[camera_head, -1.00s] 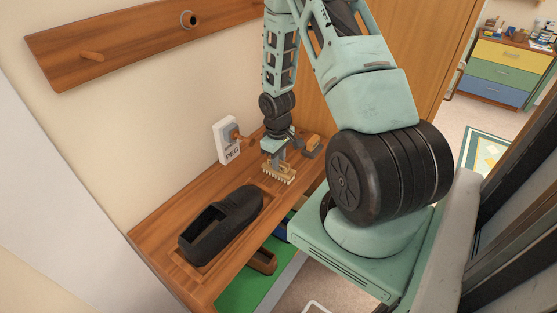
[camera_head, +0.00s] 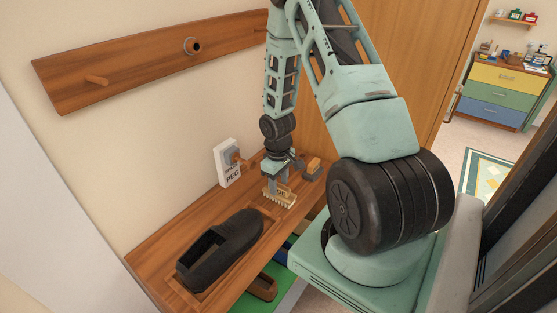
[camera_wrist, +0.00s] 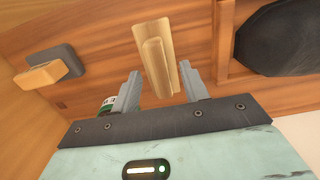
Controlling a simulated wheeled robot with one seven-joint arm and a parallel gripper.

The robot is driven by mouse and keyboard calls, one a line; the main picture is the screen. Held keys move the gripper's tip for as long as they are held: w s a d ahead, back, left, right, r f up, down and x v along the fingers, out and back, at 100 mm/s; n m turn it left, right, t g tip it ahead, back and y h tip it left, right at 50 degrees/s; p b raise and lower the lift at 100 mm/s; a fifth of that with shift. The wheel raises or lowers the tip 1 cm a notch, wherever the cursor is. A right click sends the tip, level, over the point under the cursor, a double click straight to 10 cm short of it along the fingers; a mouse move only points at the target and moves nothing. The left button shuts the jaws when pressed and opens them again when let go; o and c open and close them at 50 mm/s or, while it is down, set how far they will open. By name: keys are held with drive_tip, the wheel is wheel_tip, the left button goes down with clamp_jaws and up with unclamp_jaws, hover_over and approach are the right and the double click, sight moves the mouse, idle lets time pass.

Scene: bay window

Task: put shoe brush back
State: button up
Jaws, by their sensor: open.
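The shoe brush (camera_head: 279,199) has a pale wooden back and light bristles. It rests on the wooden shelf (camera_head: 165,250) behind the toe of a black shoe (camera_head: 220,248). My gripper (camera_head: 277,183) points down just above the brush. In the wrist view my gripper (camera_wrist: 160,92) is open, with a grey finger on each side of the near end of the brush (camera_wrist: 157,65). The right finger is close to the brush; I cannot tell whether it touches. The brush's underside is hidden in the wrist view.
A small orange-topped block with a dark grey part (camera_head: 313,167) lies farther back on the shelf. A peg rail (camera_head: 140,65) hangs above. Coloured items sit below the shelf.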

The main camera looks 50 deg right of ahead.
wheel_tip(320, 180, up, 16)
drive_tip(key=r+b, duration=0.1)
drive_tip(key=a+r+n+b, duration=0.1)
drive_tip(key=a+r+n, duration=0.1)
drive_tip(key=a, duration=1)
drive_tip(key=a+r+n+b, duration=0.1)
drive_tip(key=a+n, duration=0.1)
drive_tip(key=a, duration=1.1)
drive_tip(key=s+a+r+n, duration=0.1)
drive_tip(key=s+a+n, duration=0.2)
drive_tip(key=s+a, duration=1)
drive_tip(key=shift+s+a+r+y+b, duration=0.2)
drive_tip(key=shift+s+a+y+b, duration=0.15)
drive_tip(key=shift+s, duration=0.9)
